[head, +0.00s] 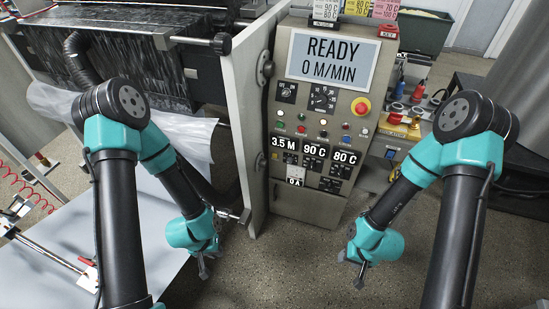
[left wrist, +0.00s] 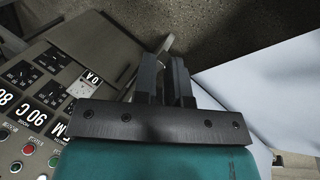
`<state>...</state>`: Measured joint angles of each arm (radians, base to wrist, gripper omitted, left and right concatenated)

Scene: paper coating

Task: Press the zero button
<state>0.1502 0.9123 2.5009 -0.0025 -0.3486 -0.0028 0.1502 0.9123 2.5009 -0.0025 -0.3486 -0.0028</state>
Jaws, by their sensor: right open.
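The grey control panel (head: 322,125) stands upright in the middle of the head view, with several small buttons and knobs. Its screen (head: 332,61) reads READY 0 M/MIN. I cannot tell for certain which button is the zero button. A small label reading 0 A (head: 295,182) sits low on the panel. My left gripper (head: 203,270) hangs low, left of the panel and apart from it. My right gripper (head: 362,275) is open and empty, low and right of the panel.
A red mushroom button (head: 362,106) is on the panel's right side. A white upright machine plate (head: 246,110) stands left of the panel. A pale table (head: 90,225) fills the lower left. A workbench with tools (head: 408,110) is at right. Floor shows between my arms.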

